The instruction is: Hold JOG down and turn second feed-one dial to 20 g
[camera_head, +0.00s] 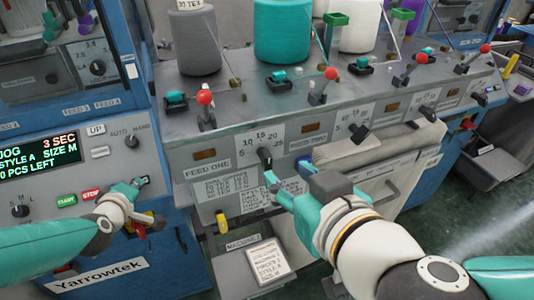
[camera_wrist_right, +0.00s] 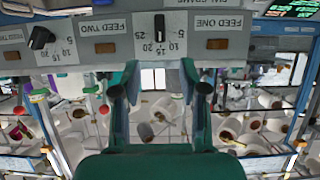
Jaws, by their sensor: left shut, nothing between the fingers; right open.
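The feed-one dial (camera_head: 265,155) is a black knob on a white scale marked 5 to 25, right of the FEED ONE label (camera_head: 207,165). It shows upside down in the right wrist view (camera_wrist_right: 159,26), roughly upright near the middle numbers; its exact reading is unclear. My right gripper (camera_head: 290,184) is open and empty, its fingers apart, below and in front of the dial. My left gripper (camera_head: 142,183) is shut and empty at the right end of the left machine's control panel. Its fingertips cover the spot, so a JOG button there is hidden. The display (camera_head: 38,158) reads JOG, 3 SEC.
A second dial (camera_head: 358,131) sits farther right by FEED TWO (camera_head: 308,140). Red-tipped levers (camera_head: 205,98) and yarn cones (camera_head: 283,30) stand on the ledge above. START (camera_head: 66,200) and STOP (camera_head: 91,194) buttons are near my left gripper. A printed card (camera_head: 268,262) lies below.

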